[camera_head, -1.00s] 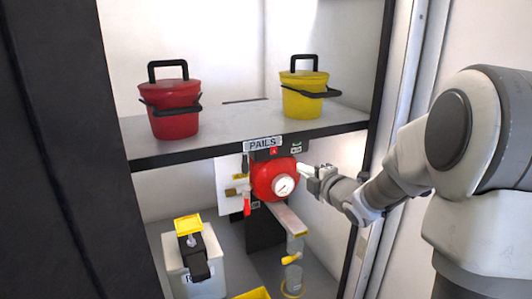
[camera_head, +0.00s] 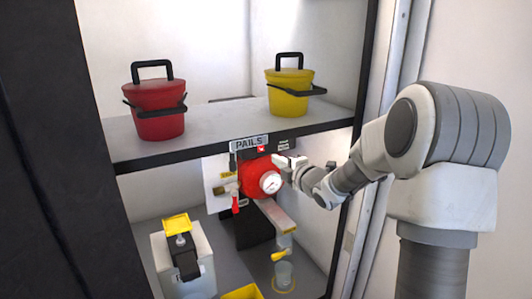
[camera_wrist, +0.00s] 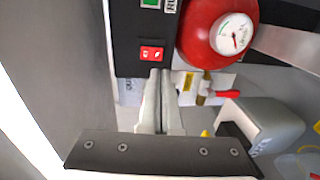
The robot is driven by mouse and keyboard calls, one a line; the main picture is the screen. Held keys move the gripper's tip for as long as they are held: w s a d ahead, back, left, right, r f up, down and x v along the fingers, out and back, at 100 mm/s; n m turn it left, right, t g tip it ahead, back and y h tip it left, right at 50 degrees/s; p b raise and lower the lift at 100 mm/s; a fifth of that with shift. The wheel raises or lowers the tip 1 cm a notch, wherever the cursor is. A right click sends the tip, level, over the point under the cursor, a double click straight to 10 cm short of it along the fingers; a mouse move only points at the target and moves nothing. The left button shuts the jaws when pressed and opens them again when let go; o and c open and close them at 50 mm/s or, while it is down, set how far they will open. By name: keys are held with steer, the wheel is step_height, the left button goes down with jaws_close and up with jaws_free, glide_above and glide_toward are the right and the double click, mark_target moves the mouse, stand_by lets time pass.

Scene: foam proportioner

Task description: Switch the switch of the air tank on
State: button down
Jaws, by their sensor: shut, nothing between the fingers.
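The red air tank (camera_head: 255,172) with its round white gauge (camera_head: 269,182) sits under the shelf. In the wrist view the tank (camera_wrist: 205,42) and gauge (camera_wrist: 234,34) fill the upper right. A red rocker switch (camera_wrist: 152,53) is on a black panel (camera_wrist: 127,42) left of the tank. My gripper (camera_wrist: 160,76) is shut and empty, its fingertips just below the switch in the picture; I cannot tell if they touch. In the head view my gripper (camera_head: 284,163) is at the tank's upper right. A small red spot (camera_head: 261,150) under the PAILS sign may be the switch.
A red pail (camera_head: 157,108) and a yellow pail (camera_head: 290,92) stand on the shelf (camera_head: 215,125) above. A red-handled valve (camera_wrist: 228,93) is near the tank. A white container (camera_head: 168,262) stands below left. The cabinet's right wall is close to my arm.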

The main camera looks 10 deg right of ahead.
mark_target(261, 151)
steer(key=p+x, duration=0.1)
steer(key=x, duration=0.6)
steer(key=shift+w, duration=0.35)
steer(key=shift+f, duration=0.2)
steer(key=shift+w+a+f+b, duration=0.1)
steer(key=shift+f+b, duration=0.05)
steer(key=shift+b, duration=0.55)
steer(key=shift+r, duration=0.3)
steer(key=shift+f, duration=0.15)
